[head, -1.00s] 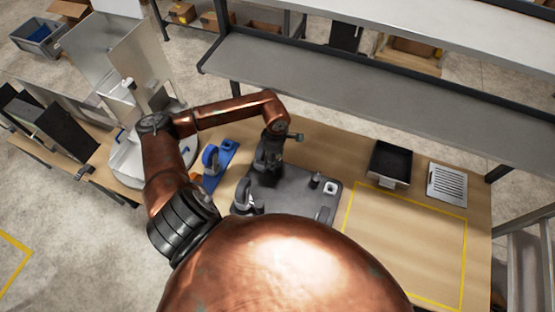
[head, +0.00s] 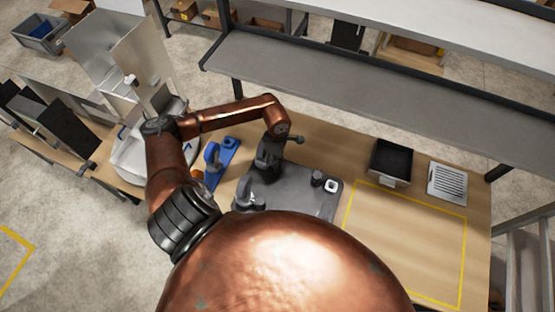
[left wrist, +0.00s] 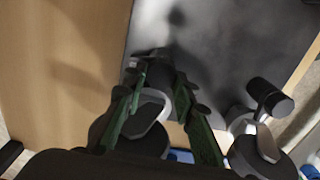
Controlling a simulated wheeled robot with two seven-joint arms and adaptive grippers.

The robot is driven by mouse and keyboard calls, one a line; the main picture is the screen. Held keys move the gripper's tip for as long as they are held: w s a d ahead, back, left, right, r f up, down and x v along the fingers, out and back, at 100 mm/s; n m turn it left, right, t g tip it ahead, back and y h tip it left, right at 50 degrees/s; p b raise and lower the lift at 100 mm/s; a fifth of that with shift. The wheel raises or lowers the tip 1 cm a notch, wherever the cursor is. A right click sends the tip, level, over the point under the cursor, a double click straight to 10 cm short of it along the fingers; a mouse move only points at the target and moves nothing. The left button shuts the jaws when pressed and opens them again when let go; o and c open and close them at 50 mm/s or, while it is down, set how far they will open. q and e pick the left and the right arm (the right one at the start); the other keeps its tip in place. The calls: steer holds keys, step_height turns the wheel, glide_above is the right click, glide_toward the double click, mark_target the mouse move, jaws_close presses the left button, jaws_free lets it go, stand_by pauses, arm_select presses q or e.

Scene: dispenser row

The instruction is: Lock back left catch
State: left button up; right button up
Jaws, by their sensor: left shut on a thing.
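A dark grey plate (head: 290,190) with catches at its corners lies on the wooden table. My left gripper (head: 264,165) is at the plate's back left corner, pointing down. In the left wrist view its green-padded fingers (left wrist: 160,108) are shut around a pale grey part (left wrist: 147,116), which appears to be the back left catch. The fingers and my arm largely hide this catch, so I cannot tell its lever angle. Another catch (head: 247,200) stands at the plate's left side, nearer me. A dark-knobbed catch (left wrist: 268,100) shows at right in the left wrist view. My right gripper is not seen.
A blue fixture (head: 216,160) lies left of the plate. The yellow-outlined table area (head: 405,245) is clear. A grey shelf (head: 350,95) runs behind the table.

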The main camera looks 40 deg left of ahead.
arm_select(q)
steer(key=shift+c, duration=1.4)
steer(key=shift+f+n+b, duration=0.15)
steer(key=shift+n+b, duration=0.75)
steer(key=n+b, duration=0.2)
steer(key=shift+n, duration=0.3)
steer(key=n+b, duration=0.2)
steer(key=n, duration=0.1)
steer(key=shift+s+d+n, duration=0.1)
steer(key=shift+n, duration=0.2)
steer(key=n+b, duration=0.3)
steer(key=n, duration=0.2)
steer(key=shift+d+b, duration=0.1)
steer(key=shift+b, duration=0.25)
steer(key=shift+n+b, duration=0.95)
steer(key=shift+n, duration=1.45)
steer(key=shift+r, duration=0.2)
